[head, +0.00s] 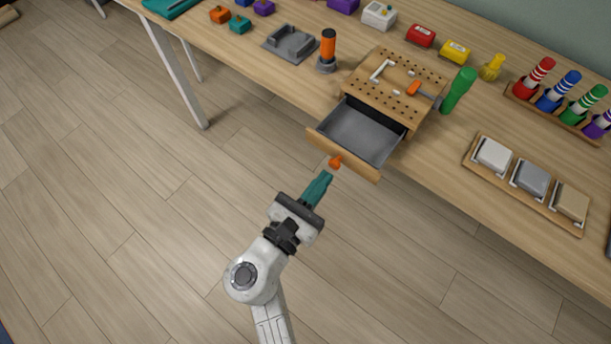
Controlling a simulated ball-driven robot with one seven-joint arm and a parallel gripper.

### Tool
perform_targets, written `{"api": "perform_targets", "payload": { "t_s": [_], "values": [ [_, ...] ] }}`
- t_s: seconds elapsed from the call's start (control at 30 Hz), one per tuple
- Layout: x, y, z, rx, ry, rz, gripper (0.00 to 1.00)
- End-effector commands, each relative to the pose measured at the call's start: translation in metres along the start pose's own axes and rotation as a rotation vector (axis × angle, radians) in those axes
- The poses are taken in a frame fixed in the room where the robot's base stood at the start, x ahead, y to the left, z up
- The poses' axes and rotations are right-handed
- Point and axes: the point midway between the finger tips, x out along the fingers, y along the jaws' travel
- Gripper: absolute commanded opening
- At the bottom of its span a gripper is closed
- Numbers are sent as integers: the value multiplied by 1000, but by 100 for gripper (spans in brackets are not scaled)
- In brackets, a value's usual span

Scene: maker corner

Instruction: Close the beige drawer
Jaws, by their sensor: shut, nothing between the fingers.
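The beige drawer (343,155) is pulled out from under a wooden pegboard-topped box (395,88) and hangs past the table's front edge. Its grey inside looks empty. An orange knob (335,162) sits on the middle of its front. My gripper (326,177) has teal fingers that are shut and empty. The fingertips are just in front of the knob, below it in the picture. I cannot tell whether they touch it.
The wooden table (430,165) holds an orange-topped cylinder (327,50) left of the box, a green-handled tool (458,90) to its right, and a tray of blocks (527,183) further right. The floor (130,200) around my arm is clear.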

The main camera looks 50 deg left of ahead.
Motion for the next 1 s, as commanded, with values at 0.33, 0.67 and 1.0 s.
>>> {"api": "perform_targets", "payload": {
  "t_s": [0.33,0.67,1.0],
  "values": [
    [14,0,0,1,0,0,0],
    [27,-1,-1,2,-1,-4,0],
    [116,-6,-7,2,-2,-5,0]
  ]
}}
